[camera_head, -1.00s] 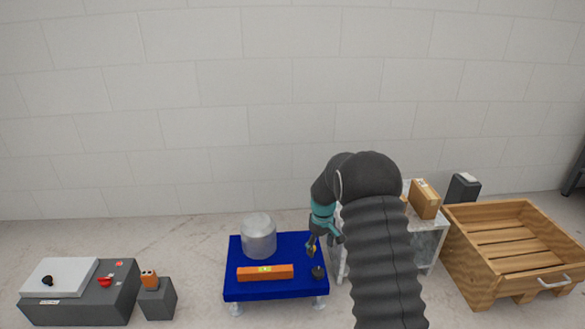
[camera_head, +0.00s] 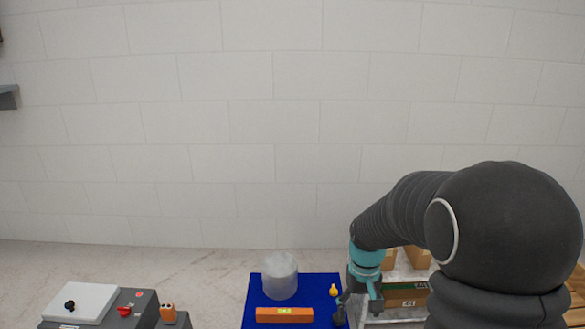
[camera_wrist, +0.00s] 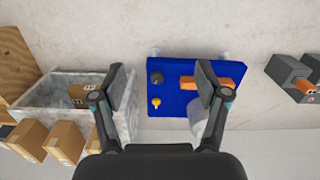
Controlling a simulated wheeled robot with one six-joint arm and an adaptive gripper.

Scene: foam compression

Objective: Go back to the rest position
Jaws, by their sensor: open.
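My gripper (camera_wrist: 163,92) is open and empty in the wrist view, its two fingers spread wide above the blue table and the stone-grey bin. In the head view my gripper (camera_head: 361,295) hangs down at the right edge of the blue table (camera_head: 325,290). My arm covers the area right of it. On the table are a translucent grey cylinder (camera_head: 280,277), an orange spirit level (camera_head: 284,315), a small yellow piece (camera_head: 333,290) and a small dark object (camera_wrist: 156,77).
A grey control box (camera_head: 98,305) with a white lid and red button stands at left, beside an orange item (camera_head: 167,312) on a grey block. A marbled bin (camera_wrist: 62,90) and several cardboard boxes (camera_wrist: 68,140) are near the table. A wooden crate (camera_wrist: 14,58) lies beyond.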

